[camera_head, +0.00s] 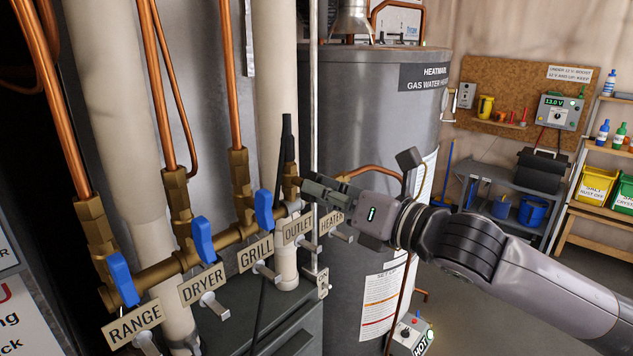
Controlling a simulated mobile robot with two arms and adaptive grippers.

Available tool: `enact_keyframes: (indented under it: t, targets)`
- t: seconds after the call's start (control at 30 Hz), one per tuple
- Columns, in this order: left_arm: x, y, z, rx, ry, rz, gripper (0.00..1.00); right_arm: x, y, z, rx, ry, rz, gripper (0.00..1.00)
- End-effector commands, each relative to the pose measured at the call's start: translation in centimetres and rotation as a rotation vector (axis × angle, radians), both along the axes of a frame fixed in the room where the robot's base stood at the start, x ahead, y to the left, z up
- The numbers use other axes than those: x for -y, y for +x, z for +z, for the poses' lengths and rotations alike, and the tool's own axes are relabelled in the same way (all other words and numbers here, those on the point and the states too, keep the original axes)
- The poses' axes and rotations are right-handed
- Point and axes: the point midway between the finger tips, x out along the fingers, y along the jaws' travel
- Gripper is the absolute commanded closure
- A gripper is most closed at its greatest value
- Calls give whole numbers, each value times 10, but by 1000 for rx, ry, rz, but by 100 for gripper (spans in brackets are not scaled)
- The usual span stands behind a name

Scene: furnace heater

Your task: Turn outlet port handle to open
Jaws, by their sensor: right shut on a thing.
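The brass gas manifold (233,236) runs along the left, with its OUTLET label (298,228) near the far end. My right gripper (298,189) comes in from the right, just above that label. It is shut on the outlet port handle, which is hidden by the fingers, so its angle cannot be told. Three blue handles stand upright at the other ports: range (123,278), dryer (203,240) and grill (264,208). My left gripper is not in view.
The HEATER label (332,221) is close below my right gripper. A grey water heater (375,110) stands behind it. Thick pale pipes (120,110) and copper pipes rise on the left. A workbench (510,185) and shelves are at the far right.

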Motion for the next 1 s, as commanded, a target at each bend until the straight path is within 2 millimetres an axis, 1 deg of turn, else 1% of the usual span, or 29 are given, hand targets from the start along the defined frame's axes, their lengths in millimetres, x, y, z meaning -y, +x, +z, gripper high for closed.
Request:
enact_keyframes:
  t: [0.03, 0.17, 0.43, 0.53, 0.8, 0.93, 0.97, 1.0]
  targets:
    - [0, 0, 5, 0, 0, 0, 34, 0, 0, 1, 29, -26, 0, 100]
    - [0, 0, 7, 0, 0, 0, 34, 0, 0, -1, 77, -61, 0, 100]
    - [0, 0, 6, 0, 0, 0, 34, 0, 0, -2, 83, -64, 1, 100]
    - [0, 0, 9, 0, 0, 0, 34, 0, 0, -1, 100, -77, 1, 100]
    - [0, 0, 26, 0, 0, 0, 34, 0, 0, 2, 301, -224, 0, 100]
    - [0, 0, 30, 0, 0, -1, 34, 0, 0, 0, 380, -281, 2, 100]
    - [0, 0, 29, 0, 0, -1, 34, 0, 0, -1, 387, -284, 2, 88]
    - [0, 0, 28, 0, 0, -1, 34, 0, 0, -2, 383, -282, 2, 85]
